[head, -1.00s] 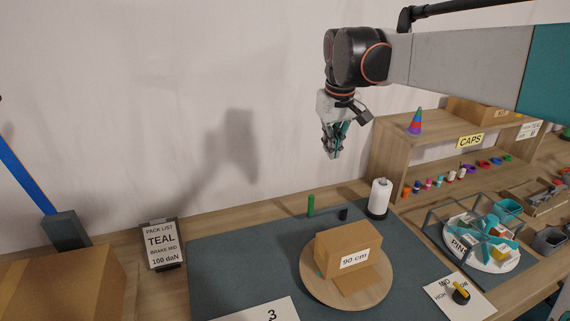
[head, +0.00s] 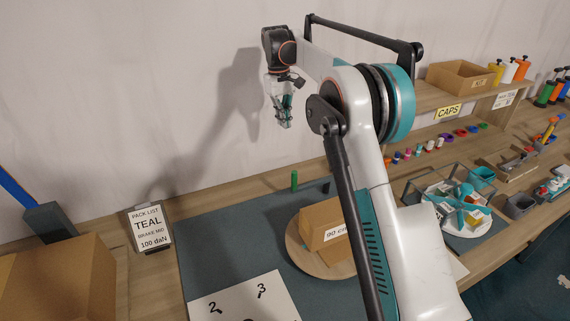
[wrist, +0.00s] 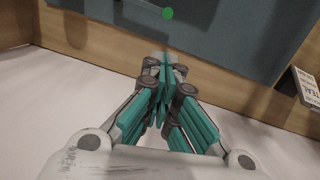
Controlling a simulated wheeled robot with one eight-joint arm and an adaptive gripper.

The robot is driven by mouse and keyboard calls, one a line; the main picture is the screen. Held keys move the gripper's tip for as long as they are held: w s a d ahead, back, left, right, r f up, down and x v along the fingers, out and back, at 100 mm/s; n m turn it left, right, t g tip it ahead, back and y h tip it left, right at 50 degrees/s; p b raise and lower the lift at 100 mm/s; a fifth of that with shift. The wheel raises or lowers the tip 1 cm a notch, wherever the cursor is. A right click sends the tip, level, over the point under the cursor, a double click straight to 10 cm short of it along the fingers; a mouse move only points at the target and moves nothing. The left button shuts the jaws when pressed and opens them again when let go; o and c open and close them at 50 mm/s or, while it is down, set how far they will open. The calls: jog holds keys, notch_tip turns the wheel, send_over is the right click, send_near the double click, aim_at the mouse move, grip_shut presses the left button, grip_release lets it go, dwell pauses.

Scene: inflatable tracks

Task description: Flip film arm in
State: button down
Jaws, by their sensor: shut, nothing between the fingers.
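My gripper (head: 284,124) is shut and empty, in the air in front of the wall, above the back edge of the work mat (head: 225,235). In the wrist view its teal fingers (wrist: 164,62) meet at the tips. I cannot tell for sure which part is the film arm. A blue bar (head: 18,178) slants up from a dark grey block (head: 50,222) at the far left, well apart from the gripper. A green upright post (head: 294,181) stands at the mat's back, below the gripper; the wrist view shows its round top (wrist: 168,13). My arm hides part of the mat's right side.
A cardboard box (head: 330,225) labelled 90 cm sits on a round wooden board (head: 297,246), partly behind my arm. A pack list sign (head: 150,228) stands at the left. A larger carton (head: 65,280) is at front left. Shelves with caps and bins are at right.

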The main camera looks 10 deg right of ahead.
jog(key=w+a+f+g+p, duration=0.1)
jog(key=w+f, duration=0.3)
jog(key=f, duration=0.4)
jog(key=shift+a+f+n+g, duration=0.25)
jog(key=shift+a+n+g, duration=0.05)
jog(key=shift+a+n, duration=0.15)
jog(key=shift+f, duration=0.1)
jog(key=s+d+f+b, duration=0.2)
jog(key=s+f, duration=0.4)
jog(key=f, duration=0.3)
jog(key=shift+d+f, duration=0.25)
jog(key=shift+d, duration=0.05)
